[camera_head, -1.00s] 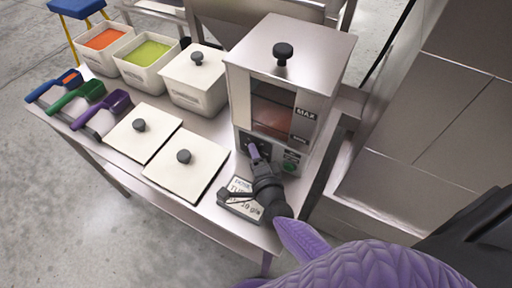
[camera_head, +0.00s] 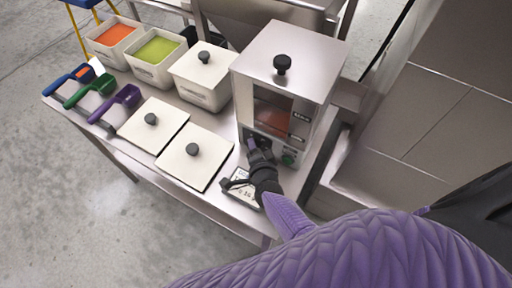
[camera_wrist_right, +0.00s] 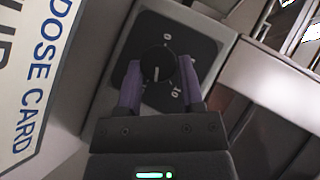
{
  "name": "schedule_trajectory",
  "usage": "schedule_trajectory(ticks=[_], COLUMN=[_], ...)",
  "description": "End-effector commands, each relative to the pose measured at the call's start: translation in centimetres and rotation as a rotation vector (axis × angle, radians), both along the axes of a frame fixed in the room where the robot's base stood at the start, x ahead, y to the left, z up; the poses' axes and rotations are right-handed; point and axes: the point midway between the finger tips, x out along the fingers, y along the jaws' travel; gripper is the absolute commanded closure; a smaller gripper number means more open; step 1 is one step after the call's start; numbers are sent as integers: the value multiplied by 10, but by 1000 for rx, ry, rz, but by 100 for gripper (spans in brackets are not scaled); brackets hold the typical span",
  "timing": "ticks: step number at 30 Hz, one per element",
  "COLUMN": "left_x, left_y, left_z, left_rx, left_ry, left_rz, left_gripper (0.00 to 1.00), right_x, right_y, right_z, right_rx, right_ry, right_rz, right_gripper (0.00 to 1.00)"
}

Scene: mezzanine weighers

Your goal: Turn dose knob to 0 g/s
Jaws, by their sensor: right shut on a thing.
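The dispenser (camera_head: 285,75) is a steel box with a dark window showing orange-red contents. Its dose knob (camera_wrist_right: 157,62) is a black round knob on a dark dial plate in the right wrist view. A short white mark on the knob sits below its centre there. A "0" is printed above the knob and a "10" below right. My right gripper (camera_wrist_right: 160,78) is shut on the dose knob, one purple finger on each side. In the head view my right gripper (camera_head: 258,150) is at the dispenser's front and hides the knob. My left gripper is not in view.
A dose card (camera_head: 240,187) stands just beside my right gripper; it also shows in the right wrist view (camera_wrist_right: 38,65). A green button (camera_head: 288,159) is right of the gripper. White lids (camera_head: 195,166), bins (camera_head: 155,59) and coloured scoops (camera_head: 122,98) fill the table's left.

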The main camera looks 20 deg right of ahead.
Motion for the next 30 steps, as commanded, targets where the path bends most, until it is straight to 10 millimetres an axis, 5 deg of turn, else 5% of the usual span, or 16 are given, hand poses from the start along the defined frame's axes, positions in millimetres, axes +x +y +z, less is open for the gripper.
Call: schedule_trajectory(ticks=[5, 6, 7, 17, 30], left_x=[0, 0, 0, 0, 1], left_y=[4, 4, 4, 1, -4], left_z=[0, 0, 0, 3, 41], left_rx=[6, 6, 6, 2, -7], left_ry=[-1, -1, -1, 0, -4], left_rz=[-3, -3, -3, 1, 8], left_gripper=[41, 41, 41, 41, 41], right_x=[0, 0, 0, -4, -82], right_y=[0, 0, 0, 1, 18], right_z=[-1, -1, -1, 2, 38], right_rx=[1, 1, 1, 1, 1], right_ry=[1, 1, 1, 1, 1], right_rz=[-1, -1, -1, -1, 0], right_gripper=[100, 43, 37, 37, 37])
